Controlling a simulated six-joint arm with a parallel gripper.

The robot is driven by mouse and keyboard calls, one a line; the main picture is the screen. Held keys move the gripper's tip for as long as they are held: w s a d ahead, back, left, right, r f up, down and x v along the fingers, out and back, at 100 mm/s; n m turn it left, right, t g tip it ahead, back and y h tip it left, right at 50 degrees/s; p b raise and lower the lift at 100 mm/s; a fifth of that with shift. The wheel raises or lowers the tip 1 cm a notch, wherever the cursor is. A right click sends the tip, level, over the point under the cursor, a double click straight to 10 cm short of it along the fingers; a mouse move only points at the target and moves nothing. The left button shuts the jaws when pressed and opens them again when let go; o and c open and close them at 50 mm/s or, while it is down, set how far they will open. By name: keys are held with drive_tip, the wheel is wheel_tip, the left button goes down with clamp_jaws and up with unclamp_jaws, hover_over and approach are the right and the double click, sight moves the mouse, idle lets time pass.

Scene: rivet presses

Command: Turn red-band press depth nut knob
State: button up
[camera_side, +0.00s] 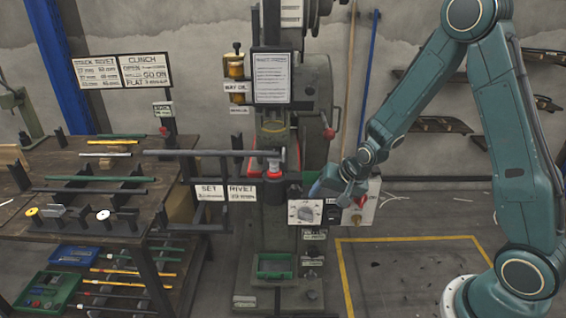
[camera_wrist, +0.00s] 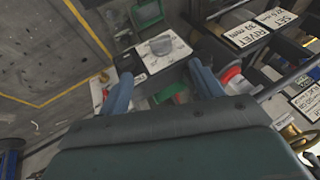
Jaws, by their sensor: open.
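The press (camera_side: 275,130) stands in the middle of the side view, with a red band (camera_side: 274,167) around its ram above a dark cylinder. A white dial plate with a grey knob (camera_side: 305,213) sits low on its front; I cannot tell for sure that this is the depth nut knob. The same grey knob (camera_wrist: 160,46) shows in the wrist view, beyond the fingertips and roughly centred between them. My gripper (camera_side: 326,190) is open and empty, just above and right of the dial plate. In the wrist view my gripper (camera_wrist: 160,75) shows two blue fingers set apart, touching nothing visible.
A switch box with a red button (camera_side: 358,203) is close beside my gripper. SET and RIVET signs (camera_side: 226,192) and a long bar (camera_side: 215,153) lie left of the press. A workbench (camera_side: 90,190) with rods fills the left. Floor inside yellow lines (camera_side: 410,275) is mostly clear.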

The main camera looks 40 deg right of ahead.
sight(306, 217)
drive_tip(key=shift+x, duration=6.85)
drive_tip(key=c, duration=1)
